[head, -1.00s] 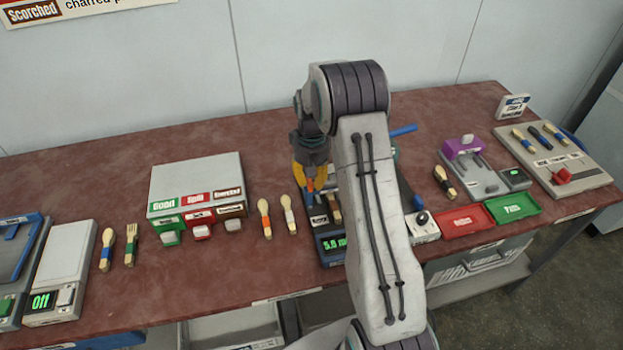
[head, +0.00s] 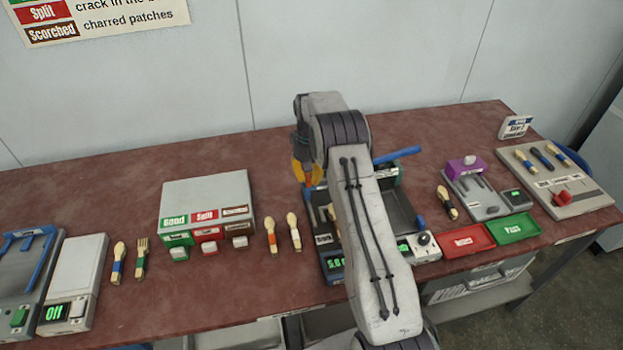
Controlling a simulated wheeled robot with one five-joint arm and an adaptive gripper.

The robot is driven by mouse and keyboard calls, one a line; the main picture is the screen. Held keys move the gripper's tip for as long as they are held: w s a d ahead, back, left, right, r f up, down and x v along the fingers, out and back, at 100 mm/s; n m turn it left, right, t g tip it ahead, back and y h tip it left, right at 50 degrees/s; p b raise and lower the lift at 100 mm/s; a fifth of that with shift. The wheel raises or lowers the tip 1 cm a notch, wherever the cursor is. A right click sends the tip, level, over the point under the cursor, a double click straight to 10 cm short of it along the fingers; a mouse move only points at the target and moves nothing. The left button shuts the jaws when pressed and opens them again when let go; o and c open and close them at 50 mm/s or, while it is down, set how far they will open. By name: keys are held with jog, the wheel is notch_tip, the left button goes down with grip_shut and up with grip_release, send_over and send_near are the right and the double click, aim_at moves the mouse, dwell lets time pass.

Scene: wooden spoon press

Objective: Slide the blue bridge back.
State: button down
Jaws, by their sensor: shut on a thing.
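The press machine (head: 402,208) stands mid-table, partly behind my arm. It has a dark bed and a green-lit display at its front left. A blue bar (head: 397,155) shows at its back right, and a blue part (head: 420,222) shows at its right side. My arm hides the middle of the blue bridge, so I cannot tell its full shape. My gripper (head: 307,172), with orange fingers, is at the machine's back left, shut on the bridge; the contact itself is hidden.
The grey Good/Split/Scorched box (head: 205,190) and two spoons (head: 283,235) are to the left. Red (head: 468,241) and green (head: 513,227) trays lie to the right. Bare tabletop (head: 100,195) is behind the left spoons.

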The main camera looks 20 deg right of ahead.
jog(key=shift+w, duration=0.2)
jog(key=c, duration=1.2)
grip_release()
jog(key=shift+w, duration=0.15)
jog(key=shift+o, duration=0.9)
jog(key=shift+d, duration=0.1)
notch_tip(320, 180, up, 12)
